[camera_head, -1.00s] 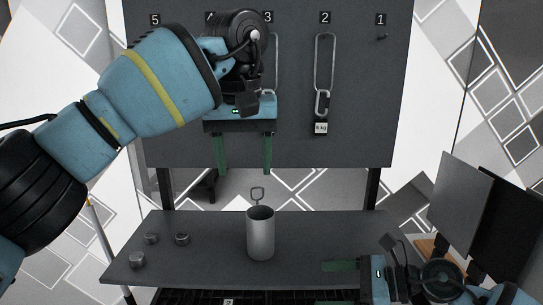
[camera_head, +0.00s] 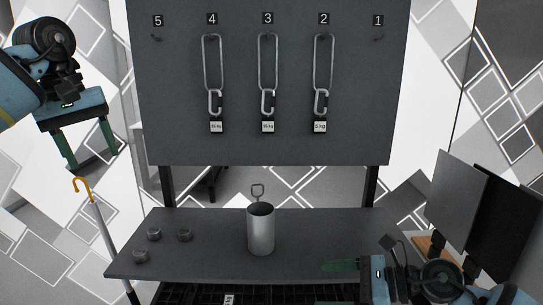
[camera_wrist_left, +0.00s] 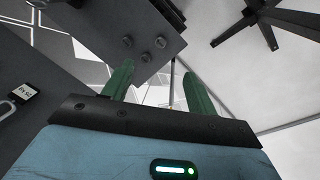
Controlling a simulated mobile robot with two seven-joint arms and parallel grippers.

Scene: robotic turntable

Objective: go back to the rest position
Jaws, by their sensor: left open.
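My left gripper (camera_head: 93,158) is open and empty, at the left, clear of the board and above a yellow-hooked cane. In the left wrist view its two green fingers (camera_wrist_left: 157,68) are apart with nothing between them. My right gripper (camera_head: 323,284) is low at the right front, pointing left. Its two green fingers are apart and nothing shows between them. The dark board (camera_head: 190,140) carries long metal loops with carabiners and weight labels under numbers 4 (camera_head: 214,65), 3 (camera_head: 268,65) and 2 (camera_head: 323,65). The pegs at 5 (camera_head: 157,38) and 1 (camera_head: 378,38) are bare.
A grey metal cylinder (camera_head: 261,232) with a wire loop on top stands on the dark shelf (camera_head: 210,255). Three small metal weights (camera_head: 154,234) sit at the shelf's left. The cane (camera_head: 99,225) stands at its left edge. Dark monitors (camera_head: 456,200) stand at the right.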

